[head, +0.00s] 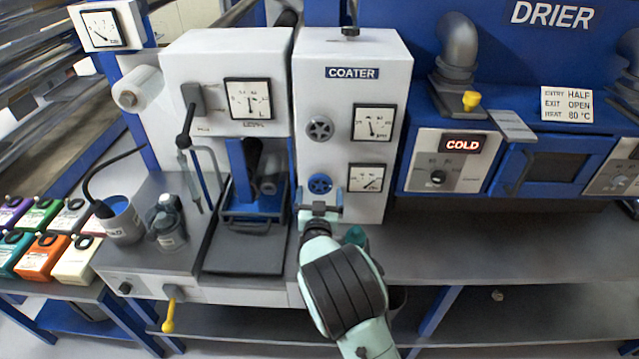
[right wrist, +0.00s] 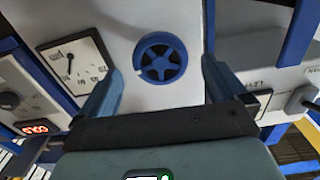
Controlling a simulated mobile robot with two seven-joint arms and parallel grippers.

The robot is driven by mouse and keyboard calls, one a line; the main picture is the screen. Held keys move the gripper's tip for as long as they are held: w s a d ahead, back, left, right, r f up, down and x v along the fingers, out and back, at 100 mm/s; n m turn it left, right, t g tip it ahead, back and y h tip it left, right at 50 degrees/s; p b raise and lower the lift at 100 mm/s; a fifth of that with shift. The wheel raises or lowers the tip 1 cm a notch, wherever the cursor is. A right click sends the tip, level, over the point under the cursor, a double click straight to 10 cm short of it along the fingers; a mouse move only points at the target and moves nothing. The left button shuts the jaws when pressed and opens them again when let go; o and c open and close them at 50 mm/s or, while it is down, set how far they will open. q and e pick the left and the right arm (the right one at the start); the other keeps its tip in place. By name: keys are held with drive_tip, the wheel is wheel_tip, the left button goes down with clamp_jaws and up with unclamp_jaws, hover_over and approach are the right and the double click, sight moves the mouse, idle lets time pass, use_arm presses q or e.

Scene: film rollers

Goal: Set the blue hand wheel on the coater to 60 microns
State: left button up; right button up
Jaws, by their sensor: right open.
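The white coater (head: 351,55) stands in the middle of the head view. Its blue hand wheel (head: 320,183) is low on the front panel, below a grey wheel (head: 320,129). A dial (head: 367,178) sits to the right of the blue wheel; I cannot read its value surely. My right gripper (head: 320,205) is open just in front of and below the blue wheel. In the right wrist view the blue wheel (right wrist: 161,58) shows between the two spread fingers (right wrist: 161,70), apart from both. The dial also shows there (right wrist: 75,66), turned. My left gripper is out of view.
An upper dial (head: 373,123) is beside the grey wheel. To the right are the drier's COLD panel (head: 450,160) and door (head: 560,165). To the left are a machine with a lever (head: 185,140), a cup (head: 122,222) and a jar (head: 168,228). The grey bench right of my arm is clear.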

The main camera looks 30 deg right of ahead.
sight(320, 187)
drive_tip(key=x, duration=0.4)
drive_tip(key=shift+p, duration=0.4)
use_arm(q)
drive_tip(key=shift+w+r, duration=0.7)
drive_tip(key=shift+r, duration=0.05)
use_arm(e)
drive_tip(key=c, duration=1)
